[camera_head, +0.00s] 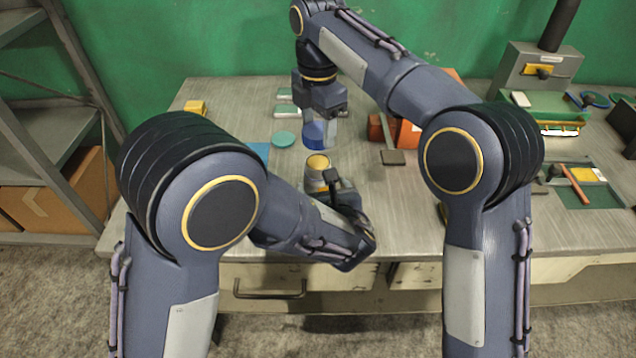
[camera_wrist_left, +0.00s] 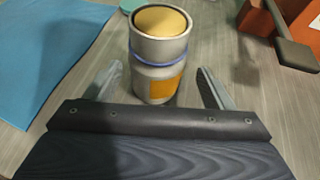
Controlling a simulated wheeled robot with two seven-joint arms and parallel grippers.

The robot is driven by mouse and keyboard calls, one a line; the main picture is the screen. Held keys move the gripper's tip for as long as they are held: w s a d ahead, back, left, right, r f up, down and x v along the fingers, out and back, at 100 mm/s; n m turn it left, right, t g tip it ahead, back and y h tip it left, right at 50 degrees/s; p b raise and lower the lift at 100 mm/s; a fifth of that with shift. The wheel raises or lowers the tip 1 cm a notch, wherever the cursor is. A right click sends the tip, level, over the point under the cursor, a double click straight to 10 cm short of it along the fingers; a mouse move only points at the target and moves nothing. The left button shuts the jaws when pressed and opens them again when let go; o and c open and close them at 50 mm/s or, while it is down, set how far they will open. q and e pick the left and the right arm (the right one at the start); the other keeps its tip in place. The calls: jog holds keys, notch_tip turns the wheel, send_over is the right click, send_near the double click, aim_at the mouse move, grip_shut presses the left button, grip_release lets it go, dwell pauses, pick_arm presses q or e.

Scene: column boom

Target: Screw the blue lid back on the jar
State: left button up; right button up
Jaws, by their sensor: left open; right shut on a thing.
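The grey jar (camera_head: 314,180) stands upright and lidless on the table, its yellow top showing. In the left wrist view the jar (camera_wrist_left: 157,52) has a blue band and an orange label. My left gripper (camera_wrist_left: 159,70) is open, its two fingers to either side of the jar's lower body with gaps visible. In the head view the left wrist partly hides the jar. The blue lid (camera_head: 313,134) is in my right gripper (camera_head: 320,131), which is shut on it, above and just behind the jar as seen from the head.
A blue mat (camera_wrist_left: 45,45) lies left of the jar, with a teal disc (camera_head: 283,139) behind. A red-orange box (camera_head: 406,133) and a dark square piece (camera_head: 392,157) are to the right. A yellow block (camera_head: 195,107) sits at back left. Tools on a green mat (camera_head: 602,196) are far right.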

aim_at(320, 162)
pick_arm(q)
jog(key=shift+x, duration=2.6)
jog(key=shift+c, duration=0.4)
jog(key=c, duration=1.2)
pick_arm(e)
jog(key=shift+d+f, duration=0.2)
jog(key=shift+f, duration=2.3)
jog(key=shift+f, duration=0.15)
jog(key=shift+f, duration=0.75)
jog(key=shift+f, duration=0.6)
